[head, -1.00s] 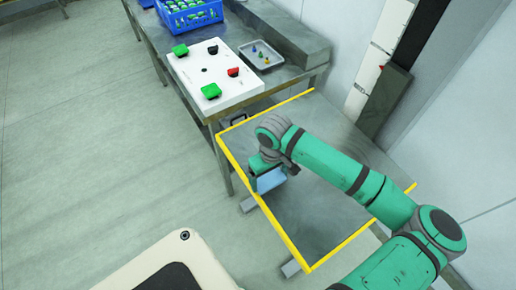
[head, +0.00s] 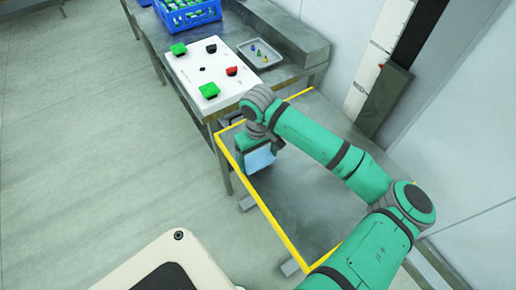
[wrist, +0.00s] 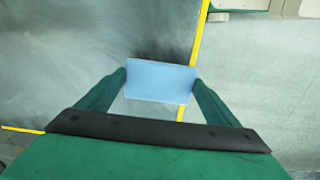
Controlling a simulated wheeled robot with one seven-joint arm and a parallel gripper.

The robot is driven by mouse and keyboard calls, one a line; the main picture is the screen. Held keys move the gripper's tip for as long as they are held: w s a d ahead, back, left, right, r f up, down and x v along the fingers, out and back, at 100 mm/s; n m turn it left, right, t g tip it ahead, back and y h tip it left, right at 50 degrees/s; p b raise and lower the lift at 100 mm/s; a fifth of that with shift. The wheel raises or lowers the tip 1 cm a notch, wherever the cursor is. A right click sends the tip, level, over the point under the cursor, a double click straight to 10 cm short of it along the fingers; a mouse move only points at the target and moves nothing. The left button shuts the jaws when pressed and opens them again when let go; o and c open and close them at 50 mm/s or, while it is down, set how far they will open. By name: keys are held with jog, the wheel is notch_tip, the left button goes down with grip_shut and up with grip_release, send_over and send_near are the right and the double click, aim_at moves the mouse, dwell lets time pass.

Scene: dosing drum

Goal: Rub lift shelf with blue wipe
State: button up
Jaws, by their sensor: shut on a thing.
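The lift shelf (head: 306,205) is a grey metal plate with a yellow edge, and dark smudges show on it in the wrist view (wrist: 95,40). My gripper (head: 254,155) is over the shelf's left part, close to the yellow edge. It is shut on the blue wipe (head: 259,160), a light blue flat piece. In the wrist view the wipe (wrist: 160,81) spans between the two green fingers and covers part of the yellow edge. Whether the wipe touches the shelf, I cannot tell. My arm hides the shelf's right part.
A steel table (head: 155,35) behind the shelf carries a white panel with green and red buttons (head: 208,72), a small tray (head: 259,54) and a blue crate (head: 190,12). A wall with a dark upright rail (head: 385,98) stands at the right. The floor at left is clear.

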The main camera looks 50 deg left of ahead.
jog(key=shift+r, duration=2.45)
